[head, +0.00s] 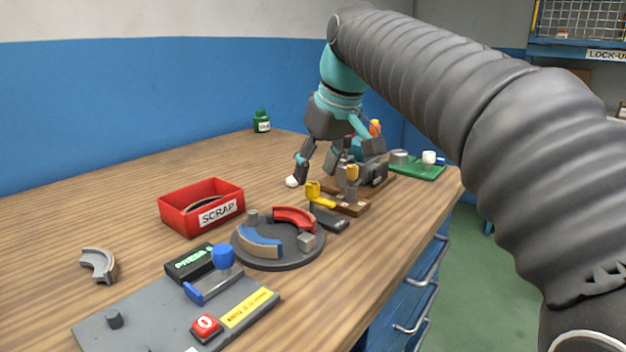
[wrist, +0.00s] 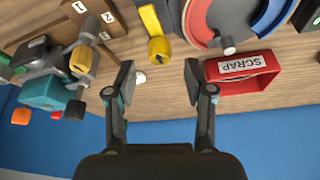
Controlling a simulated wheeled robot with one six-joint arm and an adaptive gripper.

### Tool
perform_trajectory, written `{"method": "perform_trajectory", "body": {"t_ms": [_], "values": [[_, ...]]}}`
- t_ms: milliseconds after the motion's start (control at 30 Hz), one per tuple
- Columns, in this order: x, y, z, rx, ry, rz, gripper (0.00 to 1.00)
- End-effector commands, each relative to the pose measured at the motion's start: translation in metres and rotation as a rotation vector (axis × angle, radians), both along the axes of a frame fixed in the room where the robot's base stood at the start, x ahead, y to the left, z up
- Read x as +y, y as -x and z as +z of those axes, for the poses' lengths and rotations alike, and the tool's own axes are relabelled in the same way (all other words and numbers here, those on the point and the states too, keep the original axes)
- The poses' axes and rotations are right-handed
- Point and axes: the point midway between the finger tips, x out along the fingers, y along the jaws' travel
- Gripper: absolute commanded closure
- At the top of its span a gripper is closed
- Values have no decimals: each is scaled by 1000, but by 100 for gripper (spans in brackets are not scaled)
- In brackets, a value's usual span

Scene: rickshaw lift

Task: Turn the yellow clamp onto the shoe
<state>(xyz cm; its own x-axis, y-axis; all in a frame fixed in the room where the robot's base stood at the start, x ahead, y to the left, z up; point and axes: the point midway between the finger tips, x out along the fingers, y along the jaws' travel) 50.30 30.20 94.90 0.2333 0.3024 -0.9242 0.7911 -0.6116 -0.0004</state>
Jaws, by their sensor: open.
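A yellow clamp (head: 313,190) with an upright knob and a flat yellow arm lies beside a dark block (head: 328,217). The clamp (wrist: 158,48) also shows at the top middle of the wrist view. A second yellow knob (head: 351,172) stands on a wooden fixture (head: 348,208); its knob (wrist: 85,60) is left in the wrist view. Curved red (head: 294,218) and blue (head: 259,241) shoes lie on a round grey plate (head: 278,262). I cannot tell which shoe is meant. My gripper (wrist: 159,82) is open and empty, pointing toward the first clamp without touching it.
A red SCRAP bin (head: 175,221) stands left of the plate. A loose grey curved piece (head: 98,264) lies farther left. A grey press panel (head: 150,318) is in front. A small white object (head: 292,181) lies near my gripper.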

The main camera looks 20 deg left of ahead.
Motion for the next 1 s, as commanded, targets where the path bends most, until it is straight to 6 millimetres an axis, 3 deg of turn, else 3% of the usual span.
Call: {"method": "perform_trajectory", "body": {"t_ms": [233,600,833,1000], "values": [[8,-6,-25,0,0,0,47],[9,-7,-29,-1,1,0,47],[9,-7,-29,-1,1,0,100],[9,-7,-29,0,0,-2,100]]}}
